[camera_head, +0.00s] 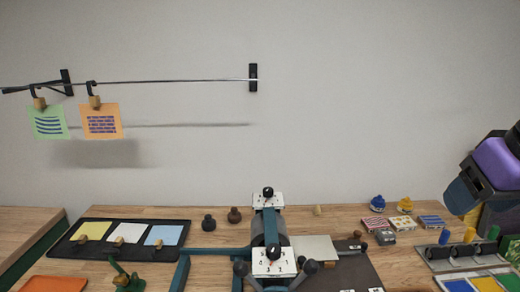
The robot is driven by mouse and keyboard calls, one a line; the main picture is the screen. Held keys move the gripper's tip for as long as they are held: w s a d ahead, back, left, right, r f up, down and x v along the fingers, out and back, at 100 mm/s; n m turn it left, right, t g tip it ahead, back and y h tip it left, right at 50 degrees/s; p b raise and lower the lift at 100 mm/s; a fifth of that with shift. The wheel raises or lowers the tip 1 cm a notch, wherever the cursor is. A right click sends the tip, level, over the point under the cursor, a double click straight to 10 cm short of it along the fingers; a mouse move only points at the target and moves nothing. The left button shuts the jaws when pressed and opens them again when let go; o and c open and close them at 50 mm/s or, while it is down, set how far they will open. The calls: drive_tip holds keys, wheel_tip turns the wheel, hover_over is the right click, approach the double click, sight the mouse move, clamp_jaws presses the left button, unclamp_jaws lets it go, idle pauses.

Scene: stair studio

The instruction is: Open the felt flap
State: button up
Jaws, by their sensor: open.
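I cannot tell for sure which thing is the felt flap. A pale grey flat sheet (318,248) lies on the bench right of the teal press and may be it. A dark grey flat piece (358,272) lies in front of it, partly cut off by the frame's lower edge. Small dark knobs (357,235) sit at the pale sheet's right side. Purple and dark links of what looks like my arm (494,163) come in at the right edge, above the bench. I cannot make out gripper fingers on them.
The teal press (270,235) with white dial plates stands mid-bench. A black tray (68,247) holds coloured cards at left. Cards hang from a wall rod (180,80). Pattern blocks (400,222) and a peg rack (460,252) are at right.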

drive_tip(key=shift+s, duration=0.1)
drive_tip(key=c, duration=0.3)
drive_tip(key=shift+w+a, duration=0.1)
drive_tip(key=shift+w, duration=0.25)
drive_tip(key=shift+c, duration=0.5)
drive_tip(key=m+g+y, duration=0.3)
drive_tip(key=m+g, duration=0.5)
drive_tip(key=m, duration=0.1)
hover_over(302, 259)
drive_tip(key=w+d, duration=0.3)
wheel_tip(302, 259, down, 20)
drive_tip(key=f, duration=0.1)
drive_tip(key=x, duration=0.9)
drive_tip(key=shift+s+a+f, duration=0.15)
drive_tip(key=shift+s+f, duration=0.05)
drive_tip(key=shift+f, duration=0.05)
clamp_jaws()
